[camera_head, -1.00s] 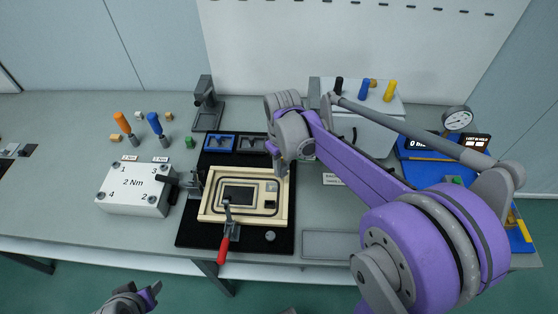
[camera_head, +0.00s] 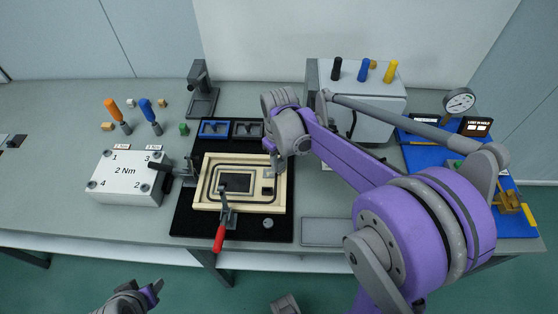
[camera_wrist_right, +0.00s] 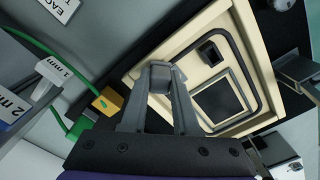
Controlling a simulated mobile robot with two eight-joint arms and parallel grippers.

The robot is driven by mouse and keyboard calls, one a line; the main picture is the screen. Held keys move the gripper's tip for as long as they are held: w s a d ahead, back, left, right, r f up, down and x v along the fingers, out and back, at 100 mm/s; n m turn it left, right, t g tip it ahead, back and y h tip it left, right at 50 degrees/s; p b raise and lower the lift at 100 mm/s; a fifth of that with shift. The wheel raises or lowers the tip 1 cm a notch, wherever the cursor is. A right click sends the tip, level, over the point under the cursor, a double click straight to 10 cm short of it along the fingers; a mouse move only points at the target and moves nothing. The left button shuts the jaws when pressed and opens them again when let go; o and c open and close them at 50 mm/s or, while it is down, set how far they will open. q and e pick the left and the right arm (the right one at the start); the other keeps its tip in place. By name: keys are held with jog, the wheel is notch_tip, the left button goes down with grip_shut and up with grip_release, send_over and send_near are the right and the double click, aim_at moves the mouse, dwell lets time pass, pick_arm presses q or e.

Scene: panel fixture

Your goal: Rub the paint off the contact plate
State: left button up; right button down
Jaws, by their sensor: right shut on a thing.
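A cream panel (camera_head: 207,203) with a black outline and a dark window (camera_head: 237,182) lies on a black mat. It also shows in the wrist view (camera_wrist_right: 237,75), with a small dark square recess (camera_wrist_right: 212,52) beside the window. My right gripper (camera_head: 277,168) is at the panel's upper right corner. In the wrist view the right gripper (camera_wrist_right: 160,82) is shut on a small grey block (camera_wrist_right: 159,78). The contact plate and any paint cannot be made out; the fingers cover part of the panel. My left gripper (camera_head: 154,290) is low in front of the bench, its jaws unclear.
A red-handled clamp (camera_head: 220,235) stands at the panel's front edge. A grey pad (camera_head: 325,232) lies front right.

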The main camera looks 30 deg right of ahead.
jog(key=shift+f, duration=0.25)
dwell(0.3)
jog(key=shift+w+a+r, duration=0.1)
jog(key=shift+w+a, duration=0.3)
jog(key=shift+a, duration=0.3)
jog(key=shift+w+a, duration=0.4)
jog(key=shift+a, duration=0.25)
jog(key=shift+w+a, duration=0.4)
jog(key=shift+a, duration=0.25)
jog(key=shift+w+a, duration=0.4)
jog(key=shift+a, duration=0.25)
jog(key=shift+f+b, duration=0.3)
jog(key=shift+b, duration=0.05)
jog(key=shift+s+d+f, duration=0.1)
jog(key=shift+s+d, duration=0.4)
jog(key=shift+d, duration=0.35)
jog(key=shift+s+d+f, duration=0.1)
jog(key=shift+s+d, duration=0.45)
jog(key=shift+d, duration=0.25)
jog(key=shift+s+d+f, duration=0.1)
jog(key=shift+s+d, duration=0.4)
jog(key=shift+d, duration=0.35)
jog(key=shift+s, duration=0.1)
jog(key=shift+s+r, duration=0.1)
